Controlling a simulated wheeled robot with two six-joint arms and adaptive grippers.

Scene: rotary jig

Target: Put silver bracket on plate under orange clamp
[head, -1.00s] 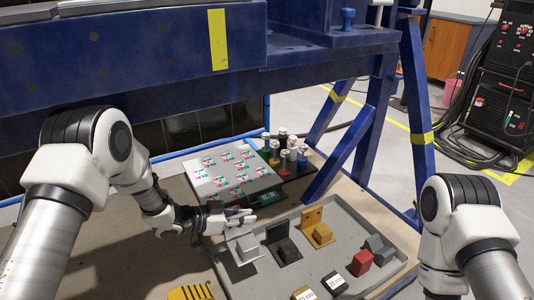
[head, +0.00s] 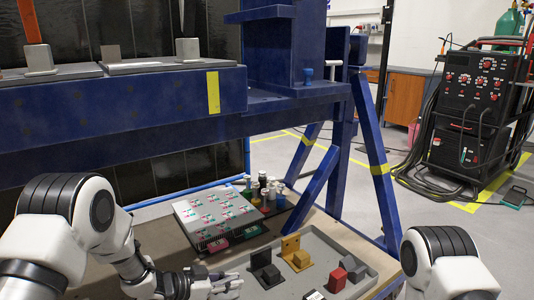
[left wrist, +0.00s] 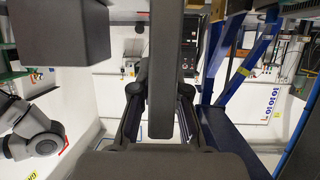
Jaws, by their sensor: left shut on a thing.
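My left gripper (head: 226,284) is low at the bottom of the head view, at the tray's left end. It is shut on the silver bracket (head: 230,293), which is mostly hidden by the fingers and cut by the picture edge. I cannot tell whether it still touches the tray. In the left wrist view a grey upright part of the bracket (left wrist: 166,50) stands between the fingers. The orange clamp (head: 29,20) shows partly at the top left, above a grey plate (head: 75,73) on the blue jig. My right gripper is out of view.
The grey tray (head: 345,247) also holds a black bracket (head: 265,270), a yellow bracket (head: 292,249) and a red block (head: 337,279). A board with small marked parts (head: 215,212) and several bottles (head: 265,187) stand behind. The blue jig beam (head: 120,112) overhangs the table.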

